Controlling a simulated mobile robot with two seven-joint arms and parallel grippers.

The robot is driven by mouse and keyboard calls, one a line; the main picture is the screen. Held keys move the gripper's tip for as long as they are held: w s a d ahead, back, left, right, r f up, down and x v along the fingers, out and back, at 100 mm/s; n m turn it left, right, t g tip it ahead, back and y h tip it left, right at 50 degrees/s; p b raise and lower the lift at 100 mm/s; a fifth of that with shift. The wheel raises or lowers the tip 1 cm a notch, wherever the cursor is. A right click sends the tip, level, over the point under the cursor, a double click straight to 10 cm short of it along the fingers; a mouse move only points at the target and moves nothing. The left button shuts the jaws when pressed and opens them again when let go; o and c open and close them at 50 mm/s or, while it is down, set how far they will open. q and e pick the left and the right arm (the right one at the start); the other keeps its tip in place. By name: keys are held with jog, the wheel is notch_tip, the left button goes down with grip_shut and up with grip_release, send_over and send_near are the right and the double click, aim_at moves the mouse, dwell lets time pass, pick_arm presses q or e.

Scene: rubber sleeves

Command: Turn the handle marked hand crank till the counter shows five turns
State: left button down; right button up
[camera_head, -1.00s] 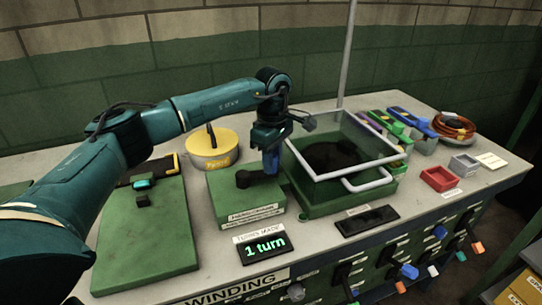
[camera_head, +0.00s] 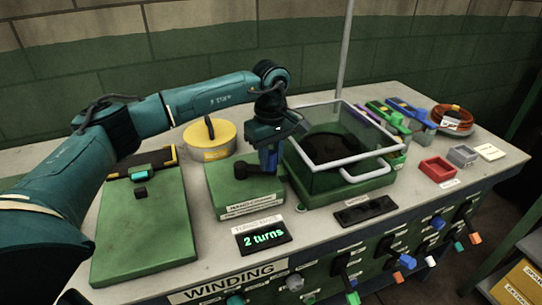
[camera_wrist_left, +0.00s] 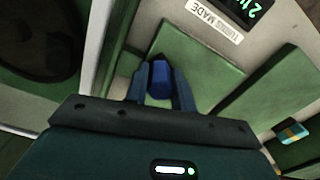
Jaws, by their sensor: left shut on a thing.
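The hand crank is a low green box (camera_head: 230,203) with a label on its front edge and a dark crank arm (camera_head: 243,167) on top. My left gripper (camera_head: 269,161) is at the right end of that arm, pointing down. In the left wrist view its two fingers stand on either side of a blue handle knob (camera_wrist_left: 160,78) and are shut on it. The fingers hide most of the knob in the head view. The counter (camera_head: 263,237), a black display in front of the box, reads "2 turns" in green. My right gripper is not in view.
A glass-sided green case with a pale frame (camera_head: 343,165) stands close to the right of the gripper. A yellow round tin (camera_head: 209,141) is behind the crank box, a green board (camera_head: 145,225) to its left. Small red (camera_head: 437,169) and grey trays lie far right.

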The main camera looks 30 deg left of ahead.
pick_arm(q)
jog(key=c, duration=1.2)
grip_release()
jog(key=shift+o, duration=0.2)
notch_tip(320, 180, up, 13)
jog(key=shift+r+b, duration=0.15)
jog(key=shift+b, duration=0.3)
jog(key=shift+c, duration=0.2)
dwell(1.1)
